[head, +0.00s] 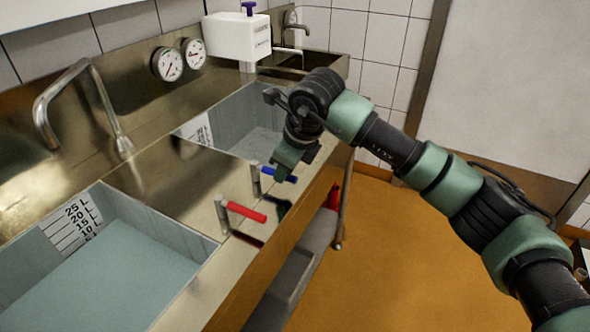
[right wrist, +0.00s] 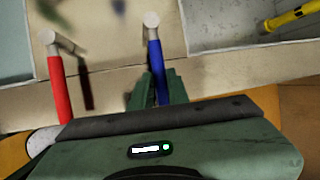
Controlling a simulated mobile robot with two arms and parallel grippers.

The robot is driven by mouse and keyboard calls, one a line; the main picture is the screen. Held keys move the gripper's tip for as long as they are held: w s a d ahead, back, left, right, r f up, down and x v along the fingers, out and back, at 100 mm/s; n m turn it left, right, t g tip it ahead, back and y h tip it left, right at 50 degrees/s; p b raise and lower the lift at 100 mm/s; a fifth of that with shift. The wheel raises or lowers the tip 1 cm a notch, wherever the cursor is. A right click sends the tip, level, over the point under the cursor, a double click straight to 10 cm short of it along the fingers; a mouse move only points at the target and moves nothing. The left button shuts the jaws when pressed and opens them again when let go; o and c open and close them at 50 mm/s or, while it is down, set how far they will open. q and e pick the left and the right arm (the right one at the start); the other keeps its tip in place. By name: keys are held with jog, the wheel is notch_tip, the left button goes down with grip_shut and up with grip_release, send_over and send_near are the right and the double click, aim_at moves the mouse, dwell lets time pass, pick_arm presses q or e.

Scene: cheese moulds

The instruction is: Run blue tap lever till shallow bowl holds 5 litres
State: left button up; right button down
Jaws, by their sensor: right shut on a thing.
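The blue tap lever (head: 288,177) stands on the steel counter's front part; in the right wrist view the lever (right wrist: 153,50) lies between my fingers. My right gripper (head: 291,160) is shut on the blue lever, and its fingers (right wrist: 157,88) show at both sides of it. The far basin (head: 262,110), perhaps the shallow bowl, is sunk in the counter behind the lever; its scale (head: 198,132) is too small to read. Any water in it is hard to make out. My left gripper is not in view.
A red lever (head: 246,211) stands close to the left of the blue one. A near basin (head: 190,240) holds bluish water below a litre scale (head: 72,228). A swan-neck spout (head: 85,85) and two gauges (head: 168,64) are at the back.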

jog(key=c, duration=1.4)
grip_release()
jog(key=shift+a, duration=0.1)
jog(key=shift+o, duration=0.2)
jog(key=p+v, duration=0.2)
jog(key=v, duration=0.6)
jog(key=shift+p, duration=0.3)
